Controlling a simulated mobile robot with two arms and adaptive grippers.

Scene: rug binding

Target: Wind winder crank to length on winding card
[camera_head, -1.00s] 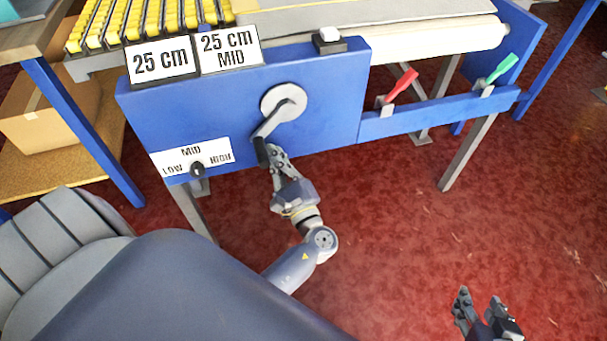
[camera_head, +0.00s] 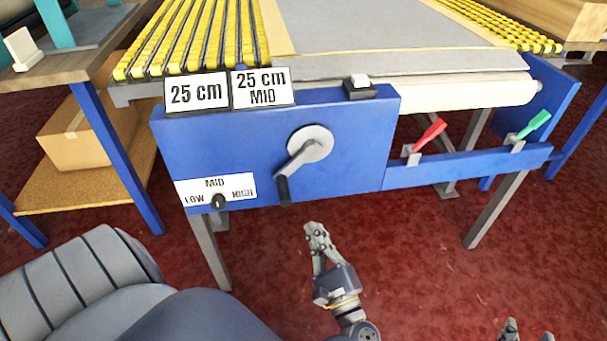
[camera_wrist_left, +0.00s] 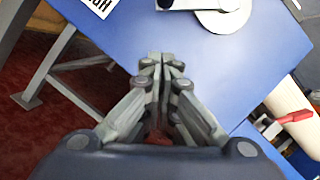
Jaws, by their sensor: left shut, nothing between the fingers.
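The winder crank (camera_head: 309,145) is a grey disc with an arm and a black handle (camera_head: 284,190) on the blue front panel. Its arm points down and to the left. The winding cards (camera_head: 197,94) read "25 cm" and "25 cm MID" (camera_head: 263,88) and stand on the panel's top edge. My left gripper (camera_head: 314,229) is below and right of the handle, apart from it. In the left wrist view its fingers (camera_wrist_left: 157,60) are closed together with nothing between them, and part of the crank disc (camera_wrist_left: 222,12) shows above. My right gripper (camera_head: 516,328) is only partly in view at the bottom edge.
A dial (camera_head: 218,202) marked LOW, MID, HIGH is at the panel's lower left. A red lever (camera_head: 430,135) and a green lever (camera_head: 533,125) are on the blue rail at right. A cardboard box (camera_head: 88,135) is on a shelf at left. The red floor below is open.

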